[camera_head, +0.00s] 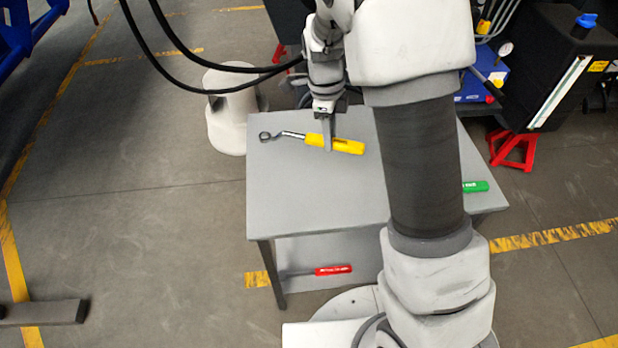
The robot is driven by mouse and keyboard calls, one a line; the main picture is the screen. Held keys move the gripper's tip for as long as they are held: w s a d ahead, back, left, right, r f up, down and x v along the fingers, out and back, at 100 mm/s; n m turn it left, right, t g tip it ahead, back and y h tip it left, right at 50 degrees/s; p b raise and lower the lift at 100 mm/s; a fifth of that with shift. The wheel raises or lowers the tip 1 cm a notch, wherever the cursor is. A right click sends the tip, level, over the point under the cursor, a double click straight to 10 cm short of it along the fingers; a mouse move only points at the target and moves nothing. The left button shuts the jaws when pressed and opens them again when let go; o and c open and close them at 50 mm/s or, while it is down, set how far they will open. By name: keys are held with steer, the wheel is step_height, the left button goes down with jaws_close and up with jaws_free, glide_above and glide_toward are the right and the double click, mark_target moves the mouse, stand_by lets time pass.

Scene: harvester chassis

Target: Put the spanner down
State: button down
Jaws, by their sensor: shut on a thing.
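The spanner (346,146) has a yellow handle and a metal shaft that ends in a ring head (266,136) at the left. It lies roughly level over the far left part of the grey table (300,195). My gripper (327,143) points down and is shut on the yellow handle near its shaft end. I cannot tell whether the spanner touches the tabletop or is held just above it. My arm hides the right part of the table.
A green-handled tool (475,187) lies at the table's right side, partly behind my arm. A red-handled tool (333,270) lies on the lower shelf. The table's left and front area is clear. A red stand (514,150) and black tank (545,65) stand at right.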

steer(key=s+a+f, duration=0.1)
steer(key=s, duration=0.1)
steer(key=s+f, duration=0.1)
steer(key=s+a+f, duration=0.1)
steer(key=s+f, duration=0.1)
steer(key=shift+s+a+b, duration=0.3)
steer(key=shift+s+a, duration=0.05)
steer(key=shift+f+b, duration=0.35)
steer(key=shift+f, duration=1.55)
steer(key=shift+f, duration=0.15)
steer(key=c, duration=0.6)
jaws_free()
